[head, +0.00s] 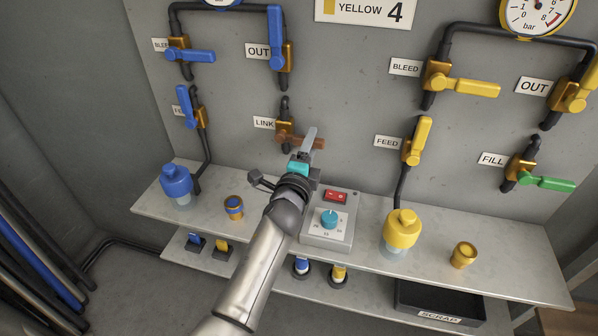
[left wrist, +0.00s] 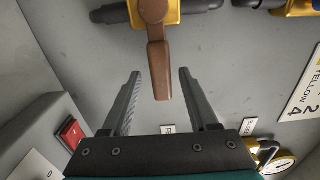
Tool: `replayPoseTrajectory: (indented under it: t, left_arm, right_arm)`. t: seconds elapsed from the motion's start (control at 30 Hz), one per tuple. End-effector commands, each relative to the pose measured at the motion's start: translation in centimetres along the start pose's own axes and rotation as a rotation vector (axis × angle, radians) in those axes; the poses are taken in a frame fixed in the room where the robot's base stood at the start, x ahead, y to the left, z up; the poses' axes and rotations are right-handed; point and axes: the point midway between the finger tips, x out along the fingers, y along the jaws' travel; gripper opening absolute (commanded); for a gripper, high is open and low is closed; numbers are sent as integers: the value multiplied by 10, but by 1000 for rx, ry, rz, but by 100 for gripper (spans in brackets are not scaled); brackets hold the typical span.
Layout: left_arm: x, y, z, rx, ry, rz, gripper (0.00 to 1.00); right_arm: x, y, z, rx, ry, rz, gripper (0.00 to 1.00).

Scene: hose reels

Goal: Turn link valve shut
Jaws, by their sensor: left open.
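The link valve has a brown handle (head: 288,137) on a brass body, beside the LINK label (head: 264,123) on the grey wall panel. The handle appears to lie sideways to the right, across the dark vertical pipe, partly hidden by my gripper. My left gripper (head: 304,150) is open at the handle. In the left wrist view the brown handle (left wrist: 158,60) reaches down into the gap between the two open fingers (left wrist: 160,74), with a gap on each side. Whether the fingers touch it elsewhere is hidden. My right gripper is not in view.
Blue valves, such as the OUT handle (head: 275,38), stand above and left; yellow FEED (head: 417,140) and BLEED (head: 465,86) valves stand right. A grey box with a red switch (head: 335,196) and teal knob, a blue bottle (head: 176,181) and a yellow bottle (head: 402,230) stand on the shelf below.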

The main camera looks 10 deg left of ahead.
Motion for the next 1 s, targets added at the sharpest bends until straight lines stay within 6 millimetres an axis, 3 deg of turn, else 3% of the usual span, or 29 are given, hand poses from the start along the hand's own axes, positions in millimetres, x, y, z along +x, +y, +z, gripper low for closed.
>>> replayPoseTrajectory:
  t: [0.7, 1.0]
  left_arm:
    - [-114, 0, 0, 1, -1, 4, 60]
    - [-136, 0, 0, 2, 0, 1, 60]
  right_arm:
    - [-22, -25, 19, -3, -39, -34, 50]
    - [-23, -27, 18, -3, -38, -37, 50]
